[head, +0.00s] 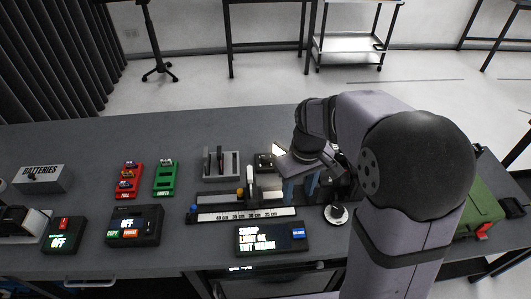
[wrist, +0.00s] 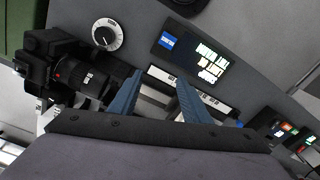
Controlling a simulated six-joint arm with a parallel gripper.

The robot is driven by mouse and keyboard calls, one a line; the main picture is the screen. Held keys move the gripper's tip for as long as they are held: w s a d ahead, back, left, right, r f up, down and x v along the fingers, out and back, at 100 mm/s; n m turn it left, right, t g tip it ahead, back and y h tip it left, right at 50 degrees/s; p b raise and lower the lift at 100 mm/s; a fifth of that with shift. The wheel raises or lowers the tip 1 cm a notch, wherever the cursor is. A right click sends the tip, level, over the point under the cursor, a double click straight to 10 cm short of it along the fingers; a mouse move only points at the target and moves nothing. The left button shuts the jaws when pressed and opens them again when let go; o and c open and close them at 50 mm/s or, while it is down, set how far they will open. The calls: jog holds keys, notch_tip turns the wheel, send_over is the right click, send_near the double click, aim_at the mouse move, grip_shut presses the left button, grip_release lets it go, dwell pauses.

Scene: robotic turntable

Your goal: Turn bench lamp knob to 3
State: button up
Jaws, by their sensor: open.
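The lamp knob appears to be the round knob with a white dial face (head: 337,214) near the right front of the bench; in the wrist view it is at the upper left (wrist: 106,34). The dial's marks and pointer are too small to read. My gripper (head: 300,190) is open and empty, its blue fingers pointing down over the ruler rail, left of and behind the knob. In the wrist view my gripper (wrist: 160,82) shows both fingers apart, with the knob beyond and left of them. Neither finger touches the knob.
A black camera with a lens (wrist: 85,85) stands close to my left finger in the wrist view. A text display (head: 272,238) lies in front of the ruler rail (head: 240,215). A green case (head: 481,209) sits at the right. Bare bench surrounds much of the knob.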

jog(key=w+a+n, duration=0.4)
jog(key=w+n, duration=0.2)
jog(key=w, duration=0.9)
jog(key=n+p, duration=0.1)
jog(key=n, duration=0.6)
send_over(265, 156)
jog(key=shift+s+f, duration=0.1)
jog(key=shift+f, duration=1.6)
jog(key=shift+f+p, duration=1.35)
jog(key=shift+f, duration=2.3)
jog(key=c, duration=1)
